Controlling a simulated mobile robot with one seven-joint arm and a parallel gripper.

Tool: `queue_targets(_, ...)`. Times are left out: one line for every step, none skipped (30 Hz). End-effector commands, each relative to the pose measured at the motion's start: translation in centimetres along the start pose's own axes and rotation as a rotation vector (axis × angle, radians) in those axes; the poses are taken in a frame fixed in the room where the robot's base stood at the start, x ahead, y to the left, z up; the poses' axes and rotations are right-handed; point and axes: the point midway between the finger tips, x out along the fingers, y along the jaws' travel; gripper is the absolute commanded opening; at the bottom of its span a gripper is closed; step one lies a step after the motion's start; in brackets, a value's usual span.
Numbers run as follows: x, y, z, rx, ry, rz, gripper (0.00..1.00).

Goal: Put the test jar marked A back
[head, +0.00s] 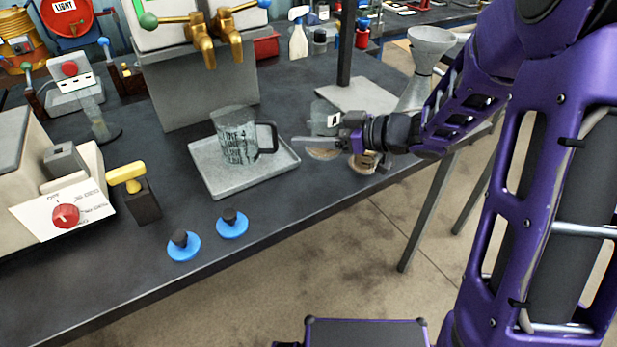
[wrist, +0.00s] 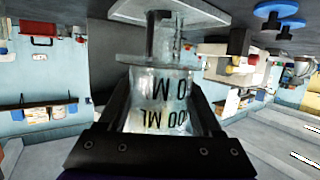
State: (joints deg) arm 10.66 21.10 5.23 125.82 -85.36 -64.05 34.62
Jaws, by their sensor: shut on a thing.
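A clear glass jar (head: 321,108) with a wide round foot stands upright in my gripper (head: 312,141), near the table's right front edge. In the wrist view, which is upside down, the jar (wrist: 158,95) sits between the two dark fingers and shows black "ML" marks. My gripper is shut on it. I see no readable letter A. I cannot tell whether its foot touches the table. A glass jug (head: 233,138) with black print and a black handle stands on a grey tray (head: 215,184), just left of my gripper.
A small tan round piece (head: 362,163) lies by the table edge, under my wrist. Two blue discs with black knobs (head: 183,248) lie in front of the tray. A metal stand (head: 355,97) and a funnel-topped vessel (head: 418,85) are behind my arm. The tabletop left of the tray is partly clear.

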Motion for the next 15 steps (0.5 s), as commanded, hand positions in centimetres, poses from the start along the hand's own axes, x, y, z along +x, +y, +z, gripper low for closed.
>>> queue_targets(0.0,0.0,0.0,0.000,0.000,0.000,0.00)
queue_targets(0.0,0.0,0.1,0.000,0.000,0.000,0.00)
queue_targets(0.1,0.0,0.3,0.001,0.000,0.000,0.00)
queue_targets(0.2,0.0,0.7,0.002,0.000,-0.001,0.00)
queue_targets(0.3,0.0,1.1,0.002,-0.001,-0.001,0.00)
queue_targets(0.6,0.0,1.8,0.003,-0.001,-0.002,0.00)
queue_targets(0.8,0.0,2.5,0.004,-0.001,-0.002,0.00)
queue_targets(0.9,0.0,3.1,0.004,-0.001,-0.002,0.00)
queue_targets(1.2,0.0,3.8,0.004,-0.001,-0.001,0.00)
queue_targets(1.4,0.0,4.3,0.004,-0.001,-0.001,0.00)
queue_targets(1.5,0.0,4.8,0.004,-0.001,-0.002,0.00)
queue_targets(1.6,0.0,5.2,0.002,0.000,-0.002,0.00)
queue_targets(1.7,0.0,5.5,0.002,0.000,-0.002,0.00)
queue_targets(1.8,0.0,5.8,0.002,0.000,-0.001,0.00)
queue_targets(1.9,0.0,6.0,0.001,0.000,-0.001,0.00)
